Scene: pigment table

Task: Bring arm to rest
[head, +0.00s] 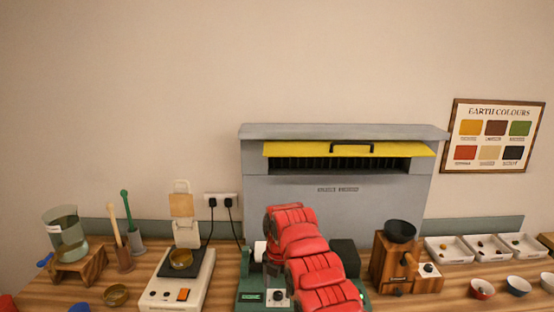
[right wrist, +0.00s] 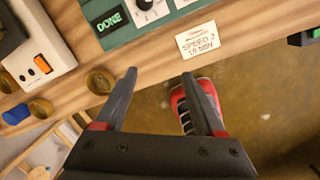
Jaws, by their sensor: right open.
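My right gripper (right wrist: 160,75) is open and empty in the right wrist view, its two dark fingers apart over the front edge of the wooden table (right wrist: 150,62). Beyond the fingertips is the green machine (right wrist: 112,22) with a lit "DONE" display and a dial. In the head view, red ribbed links that look like my own arm stand in front of this machine (head: 251,296) and hide part of it. The right fingers cannot be made out there. My left gripper is not in view.
Another brass bowl (head: 116,295) sits near the front. A wooden grinder (head: 388,268), white trays (head: 450,250) and small bowls (head: 482,289) stand right. A grey hood (head: 340,205) is behind.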

